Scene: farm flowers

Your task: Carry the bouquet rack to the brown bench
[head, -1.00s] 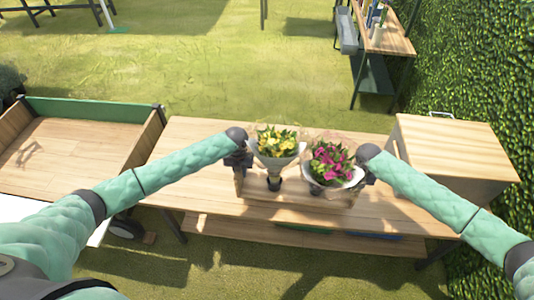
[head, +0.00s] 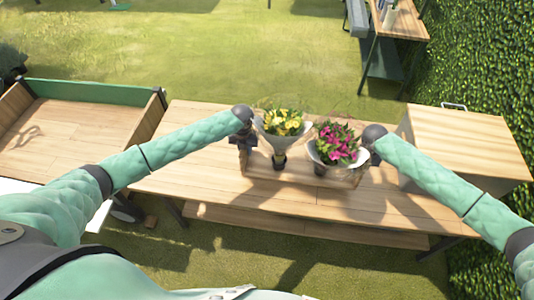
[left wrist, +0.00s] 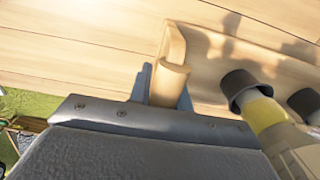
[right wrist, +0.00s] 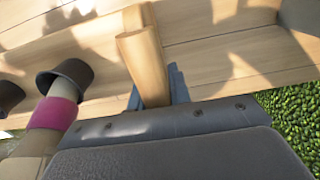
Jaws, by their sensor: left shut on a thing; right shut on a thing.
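The bouquet rack (head: 300,180) is a low wooden tray with raised ends, at the middle of a light brown wooden bench (head: 220,190). It carries a yellow bouquet (head: 282,122) on the left and a pink bouquet (head: 338,142) on the right, both upright in pale wraps. My left gripper (head: 247,155) is shut on the rack's left end, whose post (left wrist: 172,80) shows between the fingers in the left wrist view. My right gripper (head: 375,152) is shut on the right end, whose post (right wrist: 144,65) shows in the right wrist view. I cannot tell whether the rack touches the bench top.
A wooden box (head: 465,140) with a metal handle stands on the bench's right end. A wooden cart with a green back board (head: 95,95) is at the left. A hedge (head: 485,60) lines the right side. Another table (head: 402,25) stands far right; grass lies open behind.

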